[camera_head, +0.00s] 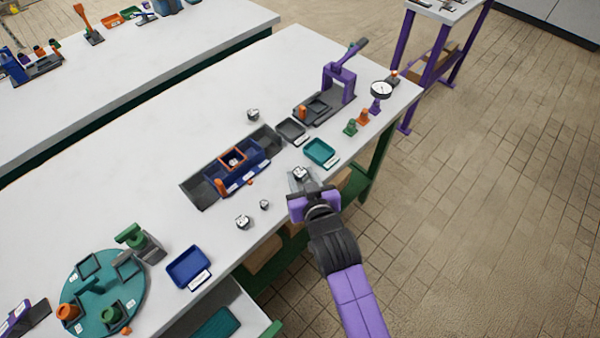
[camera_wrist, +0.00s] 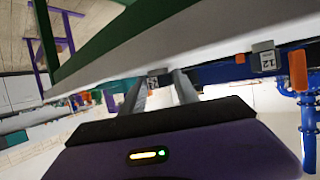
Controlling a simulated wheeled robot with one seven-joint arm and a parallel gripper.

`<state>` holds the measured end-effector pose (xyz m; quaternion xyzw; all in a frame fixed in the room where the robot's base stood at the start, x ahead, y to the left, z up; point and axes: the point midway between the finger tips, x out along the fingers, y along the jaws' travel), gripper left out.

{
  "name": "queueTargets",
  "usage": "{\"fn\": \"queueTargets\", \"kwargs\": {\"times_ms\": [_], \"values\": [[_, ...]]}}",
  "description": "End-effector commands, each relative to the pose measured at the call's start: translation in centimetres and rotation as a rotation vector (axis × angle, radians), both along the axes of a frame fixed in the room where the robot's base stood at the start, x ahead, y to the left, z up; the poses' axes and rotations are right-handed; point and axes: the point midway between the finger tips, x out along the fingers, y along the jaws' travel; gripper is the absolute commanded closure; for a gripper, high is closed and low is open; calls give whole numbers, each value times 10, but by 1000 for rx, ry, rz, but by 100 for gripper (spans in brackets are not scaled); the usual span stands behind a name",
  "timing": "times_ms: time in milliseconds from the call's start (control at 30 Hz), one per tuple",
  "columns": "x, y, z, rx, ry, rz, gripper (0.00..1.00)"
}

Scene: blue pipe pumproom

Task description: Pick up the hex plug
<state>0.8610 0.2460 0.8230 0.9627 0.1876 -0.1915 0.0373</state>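Several small silver metal pieces with white labels lie on the white bench; at this size I cannot tell for sure which is the hex plug. One piece (camera_head: 299,173) is at my fingertips, and it also shows between them in the wrist view (camera_wrist: 158,80). My gripper (camera_head: 301,181) reaches over the bench's front edge. Its two grey fingers (camera_wrist: 159,84) stand apart on either side of that piece; whether they touch it is unclear. Other pieces lie to the left (camera_head: 243,222), (camera_head: 264,204) and farther back (camera_head: 252,114).
Left of my gripper is a dark tray (camera_head: 198,193) with a blue holder (camera_head: 248,172). A teal tray (camera_head: 320,152) and grey tray (camera_head: 291,130) lie beyond. A purple press (camera_head: 340,82) and dial gauge (camera_head: 381,90) stand at the far right; a teal turntable (camera_head: 78,272) is front left.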

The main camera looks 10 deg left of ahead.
Motion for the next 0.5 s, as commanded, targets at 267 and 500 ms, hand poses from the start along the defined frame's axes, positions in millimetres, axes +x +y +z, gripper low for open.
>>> {"fn": "queueTargets", "kwargs": {"times_ms": [267, 500], "values": [[0, 0, 1, 1, -2, 0, 100], [0, 0, 2, 1, -2, 0, 100]]}}
